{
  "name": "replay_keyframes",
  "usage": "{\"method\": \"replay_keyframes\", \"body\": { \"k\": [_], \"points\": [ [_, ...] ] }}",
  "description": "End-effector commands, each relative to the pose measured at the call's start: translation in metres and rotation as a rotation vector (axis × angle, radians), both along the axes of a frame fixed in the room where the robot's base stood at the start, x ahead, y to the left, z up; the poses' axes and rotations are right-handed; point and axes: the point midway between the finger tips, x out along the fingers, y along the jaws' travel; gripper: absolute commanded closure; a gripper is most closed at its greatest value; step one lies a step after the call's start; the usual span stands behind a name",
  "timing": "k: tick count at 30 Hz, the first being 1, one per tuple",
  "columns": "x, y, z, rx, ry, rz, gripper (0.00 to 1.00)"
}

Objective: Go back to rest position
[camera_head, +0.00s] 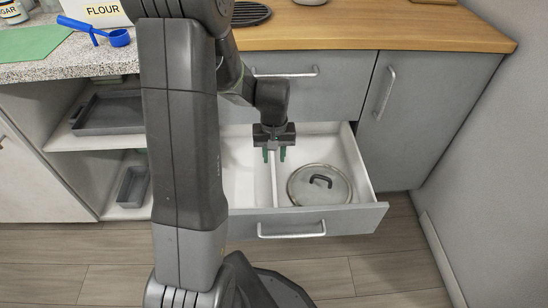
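My gripper (274,154) hangs over the open drawer (350,165), pointing down, near the white divider. Its two green-tipped fingers are apart with nothing between them. A round lid (308,189) with a black handle lies in the right compartment of the drawer, to the right of and below my fingers in the picture. My arm hides part of the left compartment.
The drawer front with its handle (291,231) sticks out over the wood floor. A wooden counter (380,27) is above. On the stone counter at left are a flour box (98,12), a blue scoop (118,38) and a green mat (32,44). A wall stands at right.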

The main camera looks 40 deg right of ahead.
Motion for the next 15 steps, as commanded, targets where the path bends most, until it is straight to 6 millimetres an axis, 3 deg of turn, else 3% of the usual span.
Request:
{"method": "replay_keyframes", "body": {
  "k": [8, 15],
  "points": [
    [0.0, 0.0, -0.002, 0.001, 0.001, 0.0, 0.67],
    [0.0, 0.0, -0.031, 0.003, 0.003, 0.0, 0.67]
  ]
}}
